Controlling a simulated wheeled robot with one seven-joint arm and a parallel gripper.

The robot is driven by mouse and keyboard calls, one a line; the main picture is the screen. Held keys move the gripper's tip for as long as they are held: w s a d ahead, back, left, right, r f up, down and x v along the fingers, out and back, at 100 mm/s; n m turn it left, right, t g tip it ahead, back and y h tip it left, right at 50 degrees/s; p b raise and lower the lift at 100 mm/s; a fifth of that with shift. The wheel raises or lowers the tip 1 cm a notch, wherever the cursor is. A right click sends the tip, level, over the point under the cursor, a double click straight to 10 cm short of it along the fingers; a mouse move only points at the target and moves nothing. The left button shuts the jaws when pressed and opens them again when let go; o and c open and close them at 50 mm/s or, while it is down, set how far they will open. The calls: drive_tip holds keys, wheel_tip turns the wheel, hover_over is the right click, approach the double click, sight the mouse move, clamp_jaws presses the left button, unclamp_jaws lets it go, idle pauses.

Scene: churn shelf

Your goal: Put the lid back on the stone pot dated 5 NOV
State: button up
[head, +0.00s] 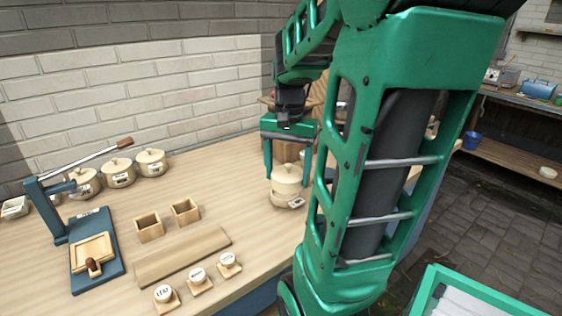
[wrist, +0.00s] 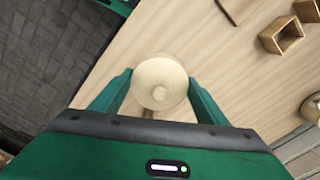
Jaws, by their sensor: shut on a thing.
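A cream stone pot (head: 288,194) with a small label (head: 296,203) stands on the wooden bench beneath my gripper (head: 289,172). The label is too small to read. My gripper's fingers are shut on a round cream lid (head: 287,173) at the top of this pot. In the wrist view the lid (wrist: 160,83), with its round knob, lies between the two fingertips (wrist: 160,78) and hides the pot below. I cannot tell whether the lid rests on the rim or hangs just above it. Other lidded, labelled pots (head: 118,172) stand at the back left.
A blue lever press (head: 64,225) stands at the left. Two small open wooden boxes (head: 149,227), a long board (head: 183,256) and three labelled round pieces (head: 197,275) lie on the bench (head: 250,235). My arm hides the bench's right part. A brick wall (head: 150,80) stands behind.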

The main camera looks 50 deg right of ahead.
drive_tip(key=w+d+f+n, duration=0.1)
drive_tip(key=w+d+n, duration=0.1)
drive_tip(key=w+d, duration=0.3)
drive_tip(key=shift+d+f, duration=0.15)
drive_tip(key=shift+f, duration=3.1)
drive_tip(key=shift+f, duration=0.1)
drive_tip(key=o, duration=1.4)
wheel_tip(320, 180, up, 7)
idle(0.5)
